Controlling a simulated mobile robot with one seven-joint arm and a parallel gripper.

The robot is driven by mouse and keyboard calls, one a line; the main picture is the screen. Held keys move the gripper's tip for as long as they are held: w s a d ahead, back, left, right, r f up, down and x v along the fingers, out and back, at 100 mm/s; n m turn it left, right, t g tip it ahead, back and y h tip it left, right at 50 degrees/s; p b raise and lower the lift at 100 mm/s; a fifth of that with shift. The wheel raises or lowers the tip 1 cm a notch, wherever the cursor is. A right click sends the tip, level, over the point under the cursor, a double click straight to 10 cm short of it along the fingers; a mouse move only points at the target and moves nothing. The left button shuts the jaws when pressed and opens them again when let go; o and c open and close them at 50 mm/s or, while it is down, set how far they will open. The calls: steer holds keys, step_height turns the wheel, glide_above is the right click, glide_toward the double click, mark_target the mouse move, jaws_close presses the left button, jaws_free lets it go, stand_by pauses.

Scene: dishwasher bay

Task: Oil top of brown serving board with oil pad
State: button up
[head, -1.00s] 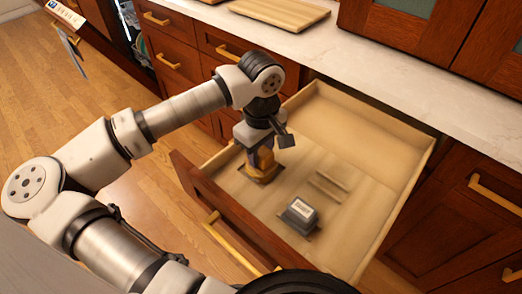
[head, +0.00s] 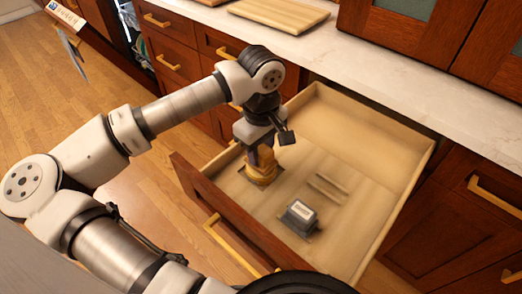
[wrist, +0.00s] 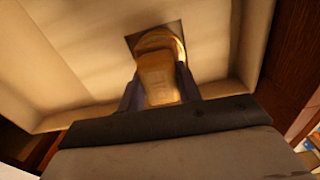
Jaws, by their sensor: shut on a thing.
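A golden-tan pad with an upright grip, apparently the oil pad (head: 262,176), stands in the open drawer near its left front corner, on a dark square patch. My gripper (head: 260,155) points down into the drawer and is shut on the pad's grip. In the wrist view the pad (wrist: 158,75) sits between my two fingers (wrist: 160,92), its rounded base beyond them. A light brown board (head: 280,12), possibly the serving board, lies flat on the counter at the top. A second board (head: 208,1) is cut off by the top edge.
The open wooden drawer (head: 365,125) has walls around my gripper. A grey block with a white label (head: 300,215) and a pale slotted strip (head: 327,187) are in it. The pale counter (head: 400,60) is clear right of the boards, below upper cabinets (head: 440,35).

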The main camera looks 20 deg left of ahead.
mark_target(261, 148)
steer(key=shift+r+p, duration=1)
steer(key=shift+r, duration=1.75)
steer(key=shift+f, duration=0.1)
step_height(261, 148, down, 7)
steer(key=b, duration=0.3)
steer(key=shift+d, duration=0.15)
